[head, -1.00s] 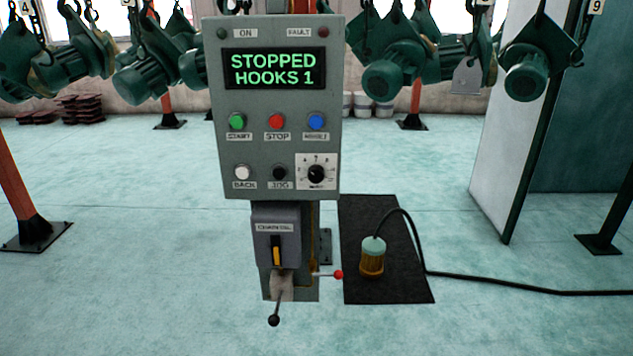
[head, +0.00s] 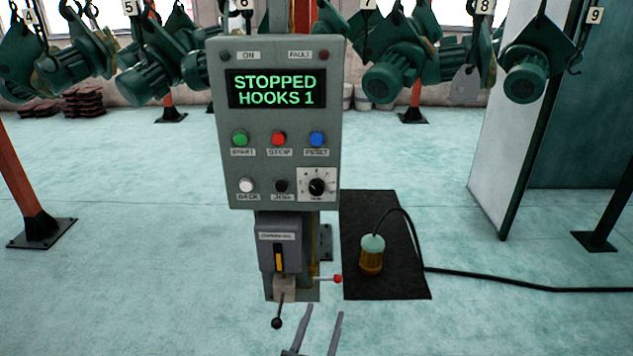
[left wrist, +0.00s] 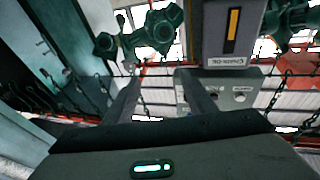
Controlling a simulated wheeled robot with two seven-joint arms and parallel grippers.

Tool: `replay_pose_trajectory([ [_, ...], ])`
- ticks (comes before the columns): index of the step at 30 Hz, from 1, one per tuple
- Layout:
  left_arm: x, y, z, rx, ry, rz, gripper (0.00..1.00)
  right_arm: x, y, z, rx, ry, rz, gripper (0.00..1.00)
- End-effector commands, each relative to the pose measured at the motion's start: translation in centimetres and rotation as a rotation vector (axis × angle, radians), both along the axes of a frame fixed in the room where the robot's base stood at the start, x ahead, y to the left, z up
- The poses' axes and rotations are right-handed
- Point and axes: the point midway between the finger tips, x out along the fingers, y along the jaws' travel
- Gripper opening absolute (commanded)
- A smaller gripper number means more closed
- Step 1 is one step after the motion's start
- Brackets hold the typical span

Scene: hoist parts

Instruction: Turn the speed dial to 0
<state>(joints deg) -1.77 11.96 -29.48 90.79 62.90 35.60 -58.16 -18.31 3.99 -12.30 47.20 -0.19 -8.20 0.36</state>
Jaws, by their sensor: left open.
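The speed dial (head: 316,187) is a black knob on a white scale plate at the lower right of the grey control panel (head: 225,165). I cannot read which number its pointer marks. The panel display (head: 277,89) reads STOPPED HOOKS 1. My left gripper (head: 324,312) is open and empty, at the bottom of the head view, below the panel and in front of its post. In the left wrist view my two fingers (left wrist: 160,90) stand apart, with the panel's underside and the grey switch box (left wrist: 228,45) beyond them. My right gripper is not in view.
Push buttons (head: 278,139) sit left of and above the dial. Below the panel are a switch box with a yellow handle (head: 279,259), a black-knobbed lever (head: 277,322) and a red-knobbed lever (head: 336,279). A pendant lamp (head: 371,254) stands on a black mat (head: 400,285); its cable runs right.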

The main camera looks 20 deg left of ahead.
Motion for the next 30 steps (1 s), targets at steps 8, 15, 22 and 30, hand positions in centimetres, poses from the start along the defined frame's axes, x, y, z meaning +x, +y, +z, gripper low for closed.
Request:
replay_pose_trajectory([
  [8, 1.9, 3.3, 17.7, -0.122, -0.078, 0.235, 0.51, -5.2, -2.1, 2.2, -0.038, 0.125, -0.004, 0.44],
  [15, 1.6, 3.2, 23.2, -0.132, 0.109, 0.298, 0.51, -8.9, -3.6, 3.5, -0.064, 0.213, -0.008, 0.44],
  [22, 1.0, 2.3, 24.1, -0.088, 0.233, 0.28, 0.51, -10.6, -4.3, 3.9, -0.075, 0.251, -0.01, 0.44],
  [30, 1.0, 2.2, 23.9, -0.081, 0.248, 0.278, 0.51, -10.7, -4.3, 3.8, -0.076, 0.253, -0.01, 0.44],
])
